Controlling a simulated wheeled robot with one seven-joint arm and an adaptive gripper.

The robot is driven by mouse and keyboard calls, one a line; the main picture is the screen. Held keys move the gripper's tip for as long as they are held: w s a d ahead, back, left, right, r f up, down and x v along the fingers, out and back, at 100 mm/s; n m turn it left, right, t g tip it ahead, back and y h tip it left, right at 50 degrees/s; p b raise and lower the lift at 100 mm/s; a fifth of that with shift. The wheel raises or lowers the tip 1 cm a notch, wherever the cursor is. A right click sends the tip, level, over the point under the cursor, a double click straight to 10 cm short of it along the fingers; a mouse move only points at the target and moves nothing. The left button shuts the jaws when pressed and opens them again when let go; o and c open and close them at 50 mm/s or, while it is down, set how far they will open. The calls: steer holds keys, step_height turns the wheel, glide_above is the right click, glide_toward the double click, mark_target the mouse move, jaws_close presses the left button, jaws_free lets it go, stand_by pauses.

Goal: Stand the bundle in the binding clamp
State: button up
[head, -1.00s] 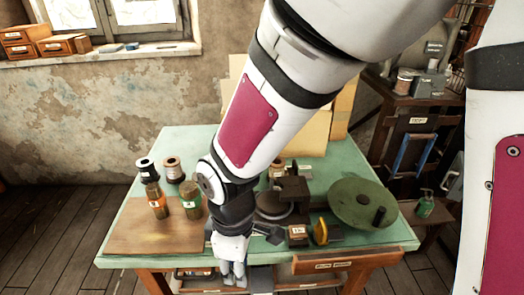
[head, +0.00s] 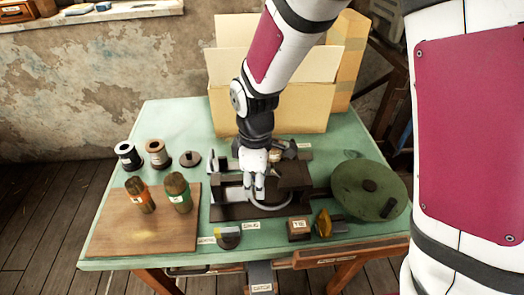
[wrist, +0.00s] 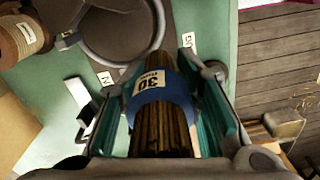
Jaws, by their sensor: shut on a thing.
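My gripper (head: 256,192) is over the dark press in the middle of the table. In the wrist view my gripper (wrist: 160,110) is shut on a bundle of brown sticks (wrist: 162,132) with a blue band marked 30. The head view does not clearly show this bundle; my gripper and wrist cover it. The binding clamp, a dark metal frame with blocks (head: 294,176), lies under and around my gripper. A green handwheel (head: 350,186) is at its right. I cannot tell whether the bundle touches the clamp.
An orange-banded bundle (head: 139,197) and a green-banded bundle (head: 178,195) stand on a wooden board (head: 125,240) at left. Spools (head: 157,154) stand behind them. A cardboard box (head: 230,105) is at the back. A small labelled block (head: 299,230) and a yellow piece (head: 323,223) sit in front.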

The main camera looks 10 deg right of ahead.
steer(key=w+d, duration=0.2)
steer(key=w, duration=0.2)
steer(key=shift+w+d+f, duration=0.25)
steer(key=shift+d+f, duration=0.05)
steer(key=shift+d, duration=0.1)
steer(key=shift+f+p, duration=0.35)
steer(key=shift+f, duration=1.4)
steer(key=shift+f, duration=0.15)
steer(key=o, duration=1.2)
step_height(320, 180, up, 13)
steer(key=s+d+r+m+t, duration=0.2)
steer(key=s+d+r+m, duration=0.55)
steer(key=r, duration=0.25)
steer(key=s+d+r+m+t, duration=0.1)
steer(key=s+d+r+m, duration=0.1)
steer(key=s, duration=0.4)
steer(key=s+d+r+m+t, duration=0.1)
steer(key=s+d+m+t, duration=0.1)
steer(key=s+d+m, duration=0.2)
steer(key=shift+s+r+m+b, duration=0.4)
steer(key=shift+s+m+b, duration=0.05)
steer(key=shift+s+m, duration=0.55)
